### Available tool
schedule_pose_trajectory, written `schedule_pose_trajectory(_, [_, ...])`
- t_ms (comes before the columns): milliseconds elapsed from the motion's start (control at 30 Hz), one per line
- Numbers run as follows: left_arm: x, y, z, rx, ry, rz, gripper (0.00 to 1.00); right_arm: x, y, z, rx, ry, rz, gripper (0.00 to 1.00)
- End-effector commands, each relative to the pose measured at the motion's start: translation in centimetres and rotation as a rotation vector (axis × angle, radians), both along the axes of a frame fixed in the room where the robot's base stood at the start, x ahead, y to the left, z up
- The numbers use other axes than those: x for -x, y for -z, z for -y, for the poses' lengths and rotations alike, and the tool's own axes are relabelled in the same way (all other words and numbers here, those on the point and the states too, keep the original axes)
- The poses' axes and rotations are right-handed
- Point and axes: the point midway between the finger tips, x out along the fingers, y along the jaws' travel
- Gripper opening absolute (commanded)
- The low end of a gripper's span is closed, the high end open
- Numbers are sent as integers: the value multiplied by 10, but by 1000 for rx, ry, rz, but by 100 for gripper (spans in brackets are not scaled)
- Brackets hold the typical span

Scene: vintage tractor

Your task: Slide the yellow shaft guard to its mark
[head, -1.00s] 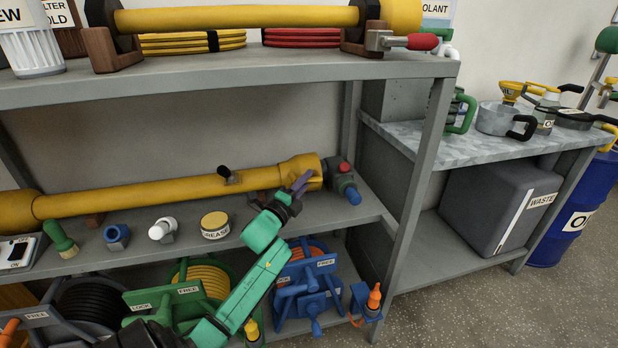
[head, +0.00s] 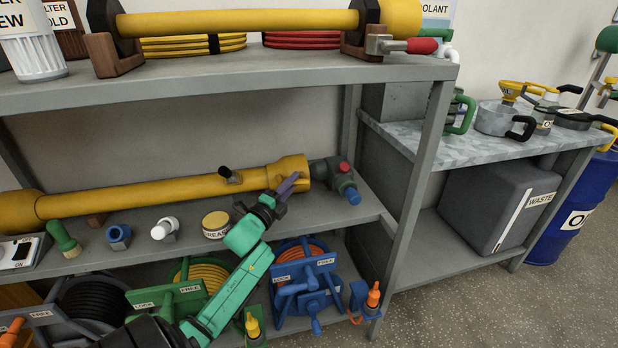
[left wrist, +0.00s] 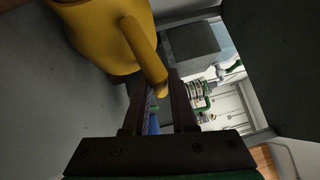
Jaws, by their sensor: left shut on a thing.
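The yellow shaft guard (head: 150,195) lies as a long tube along the middle shelf, with its flared end (head: 293,168) at the right. A grey piece of shaft (head: 321,174) shows beyond that end, before the joint with red and blue ends (head: 347,183). My left gripper (head: 285,186) is at the front of the flared end, shut on the guard's yellow handle (left wrist: 147,62). The left wrist view shows that handle reaching between the fingers (left wrist: 158,100) from the guard's body (left wrist: 95,35). I cannot make out a mark. My right gripper is out of view.
A grease tin (head: 215,224), a white fitting (head: 165,228), a blue fitting (head: 118,236) and a green brush (head: 64,240) stand in front of the guard. A black-knobbed lever (head: 229,174) sits at the tube. Hose reels (head: 305,275) fill the space below. A shelf post (head: 418,180) stands right.

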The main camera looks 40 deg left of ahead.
Motion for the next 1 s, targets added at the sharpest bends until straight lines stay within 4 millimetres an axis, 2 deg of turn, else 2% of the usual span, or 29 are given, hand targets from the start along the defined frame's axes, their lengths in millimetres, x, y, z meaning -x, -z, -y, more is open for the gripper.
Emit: schedule_pose_trajectory(1000, [34, 3, -23, 2, 0, -7, 0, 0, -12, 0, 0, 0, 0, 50])
